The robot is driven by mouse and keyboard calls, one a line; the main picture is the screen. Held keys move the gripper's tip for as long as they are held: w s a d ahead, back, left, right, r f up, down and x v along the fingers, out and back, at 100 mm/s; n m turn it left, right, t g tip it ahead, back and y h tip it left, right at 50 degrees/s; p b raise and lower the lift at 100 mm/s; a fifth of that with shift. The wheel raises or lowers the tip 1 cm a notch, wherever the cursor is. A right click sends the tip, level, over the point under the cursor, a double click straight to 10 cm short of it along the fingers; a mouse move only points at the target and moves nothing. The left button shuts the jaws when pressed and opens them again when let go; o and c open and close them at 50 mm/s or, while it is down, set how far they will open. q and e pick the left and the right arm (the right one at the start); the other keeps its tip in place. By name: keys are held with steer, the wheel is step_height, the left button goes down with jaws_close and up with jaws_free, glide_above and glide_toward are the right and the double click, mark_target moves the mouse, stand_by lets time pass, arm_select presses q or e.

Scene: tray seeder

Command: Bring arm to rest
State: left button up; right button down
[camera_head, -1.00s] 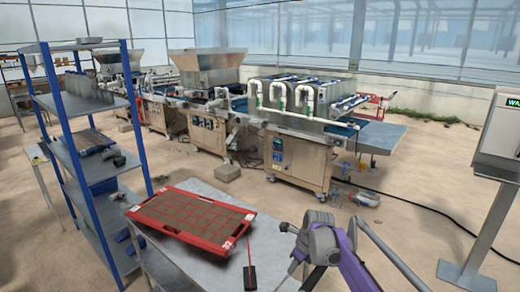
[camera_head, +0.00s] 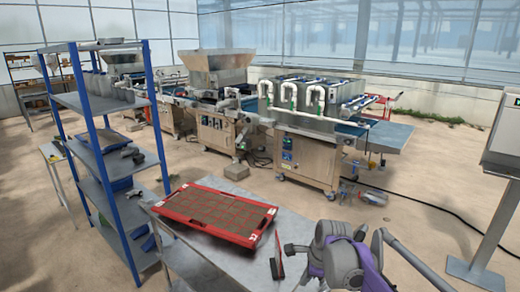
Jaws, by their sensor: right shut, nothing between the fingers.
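My right arm, grey and purple, comes in at the bottom right of the head view. Its right gripper (camera_head: 291,249) points left over the near end of the metal table (camera_head: 215,263). The gripper is shut and holds nothing. It is close to a small dark device with a red upright part (camera_head: 276,266) in the picture; I cannot tell whether they touch. My left gripper is not in view.
A red tray (camera_head: 253,238) with brown square cells lies on the table. A blue-posted shelf (camera_head: 152,105) stands left. A seeding machine line (camera_head: 308,160) stands behind. A grey cabinet on a post (camera_head: 490,225) stands right. Open floor lies between.

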steer(key=s+d+f+n+t+h, duration=0.1)
steer(key=s+d+f+n, duration=0.1)
steer(key=s+n, duration=0.8)
steer(key=s+d+f+n+t+h+p, duration=0.1)
steer(key=s+n, duration=0.8)
steer(key=s, duration=1)
steer(key=shift+s+d+f+n, duration=0.2)
steer(key=shift+d+f+n, duration=0.2)
steer(key=shift+d, duration=0.3)
